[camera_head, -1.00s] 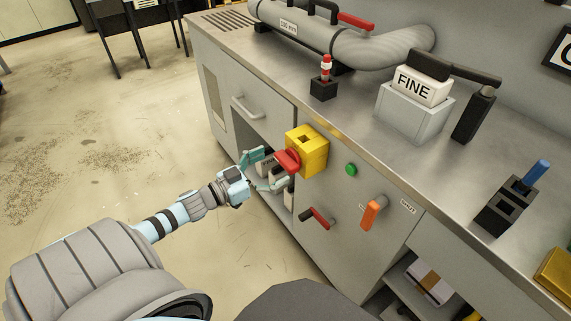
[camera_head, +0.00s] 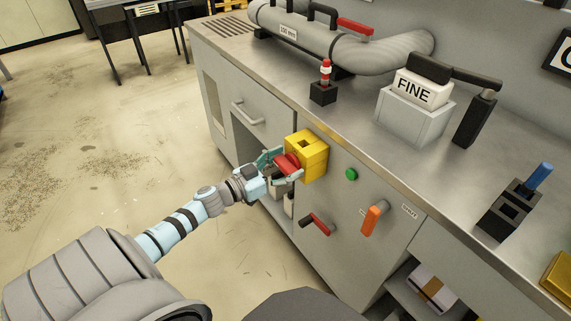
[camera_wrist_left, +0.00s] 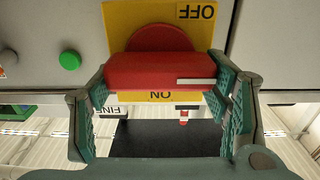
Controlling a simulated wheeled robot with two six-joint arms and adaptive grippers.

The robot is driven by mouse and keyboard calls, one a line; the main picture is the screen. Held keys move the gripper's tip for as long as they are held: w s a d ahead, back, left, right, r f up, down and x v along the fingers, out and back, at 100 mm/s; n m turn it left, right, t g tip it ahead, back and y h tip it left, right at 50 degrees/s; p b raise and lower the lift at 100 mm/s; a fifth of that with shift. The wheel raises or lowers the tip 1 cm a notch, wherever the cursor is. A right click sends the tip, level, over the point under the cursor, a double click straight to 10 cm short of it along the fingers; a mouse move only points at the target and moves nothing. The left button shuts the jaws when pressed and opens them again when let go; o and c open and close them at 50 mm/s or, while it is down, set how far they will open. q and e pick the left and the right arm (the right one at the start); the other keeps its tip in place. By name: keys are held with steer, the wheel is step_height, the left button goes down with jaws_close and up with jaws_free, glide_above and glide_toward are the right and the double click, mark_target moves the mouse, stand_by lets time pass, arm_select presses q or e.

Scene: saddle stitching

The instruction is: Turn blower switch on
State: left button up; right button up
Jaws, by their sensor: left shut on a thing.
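The switch is a yellow box (camera_head: 308,152) on the cabinet front, with a red rotary handle (camera_head: 287,163). In the left wrist view the red handle (camera_wrist_left: 160,70) lies level across the yellow plate (camera_wrist_left: 120,22). OFF is printed above it and ON below it, both upside down in that view. A white mark is at the handle's right end. My left gripper (camera_head: 281,166) is shut on the handle. The left wrist view shows its green fingers (camera_wrist_left: 163,88) at the handle's two ends. My right gripper is not in view.
A green button (camera_head: 351,174), an orange lever (camera_head: 373,219) and a red-and-black lever (camera_head: 318,225) are on the same front. On the bench top stand a grey pipe (camera_head: 375,49), a FINE block (camera_head: 414,88) and a red-and-white piece in a black holder (camera_head: 323,92).

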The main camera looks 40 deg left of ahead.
arm_select(q)
steer(key=shift+m, duration=0.3)
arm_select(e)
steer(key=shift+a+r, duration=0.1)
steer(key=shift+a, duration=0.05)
arm_select(q)
steer(key=m+p, duration=0.1)
steer(key=m, duration=0.2)
steer(key=shift+d, duration=0.2)
steer(key=m, duration=0.3)
steer(key=shift+s+d+f, duration=0.1)
steer(key=shift+f, duration=0.05)
steer(key=m, duration=0.2)
steer(key=shift+d+f+m, duration=0.1)
steer(key=shift+m, duration=0.3)
steer(key=m, duration=0.4)
steer(key=shift+d+f+m, duration=0.1)
steer(key=shift+f+m, duration=0.1)
steer(key=shift+m, duration=0.1)
steer(key=shift+s+f+m+b, duration=0.1)
steer(key=shift+m+b, duration=0.3)
steer(key=shift+m, duration=1.4)
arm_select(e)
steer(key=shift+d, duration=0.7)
arm_select(q)
steer(key=shift+f+m, duration=0.1)
steer(key=shift+m, duration=0.2)
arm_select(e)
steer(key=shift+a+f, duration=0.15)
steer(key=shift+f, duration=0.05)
